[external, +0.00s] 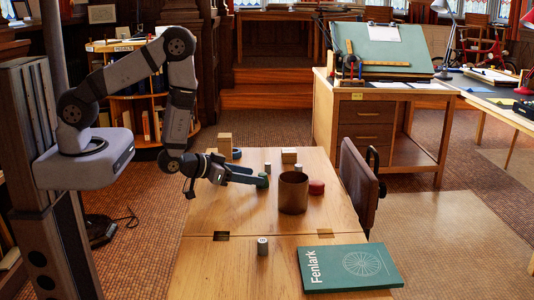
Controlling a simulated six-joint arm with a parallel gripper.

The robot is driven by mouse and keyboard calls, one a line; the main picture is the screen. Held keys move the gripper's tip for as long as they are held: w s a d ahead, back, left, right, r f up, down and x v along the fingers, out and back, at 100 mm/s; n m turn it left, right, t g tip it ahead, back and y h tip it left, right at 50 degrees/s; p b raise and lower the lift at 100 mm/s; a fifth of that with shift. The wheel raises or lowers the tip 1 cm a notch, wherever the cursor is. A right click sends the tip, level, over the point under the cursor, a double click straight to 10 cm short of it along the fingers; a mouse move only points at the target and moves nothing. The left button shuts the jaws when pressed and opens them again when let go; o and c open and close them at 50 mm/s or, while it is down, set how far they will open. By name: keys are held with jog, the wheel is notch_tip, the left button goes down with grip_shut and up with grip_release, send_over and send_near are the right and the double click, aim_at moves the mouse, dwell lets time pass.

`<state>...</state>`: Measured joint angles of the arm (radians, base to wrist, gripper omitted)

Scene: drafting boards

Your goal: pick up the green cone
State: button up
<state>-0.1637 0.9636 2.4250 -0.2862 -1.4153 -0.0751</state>
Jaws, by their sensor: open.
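A small dark green object (263,181), which looks like the green cone, stands on the wooden table (215,205), left of a brown cup. It is small and partly covered by my gripper, so its full shape is hard to tell. My gripper (256,177) reaches in low from the left, lying nearly level, with its fingertips right at the green object. The jaws are open. I cannot tell whether the fingers touch the object or are on both sides of it.
The brown cup (293,193) stands close on the right, with a red round object (316,187) beside it. Small grey cylinders (267,168) and wooden blocks (289,156) stand behind. A green book (349,267) and another grey cylinder (263,246) are in front. The table's front left is clear.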

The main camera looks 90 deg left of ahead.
aim_at(266, 186)
jog(key=shift+f+p+x, duration=0.2)
jog(key=shift+p+x, duration=0.4)
jog(key=shift+x, duration=1.95)
jog(key=shift+d, duration=0.15)
jog(key=c, duration=1.1)
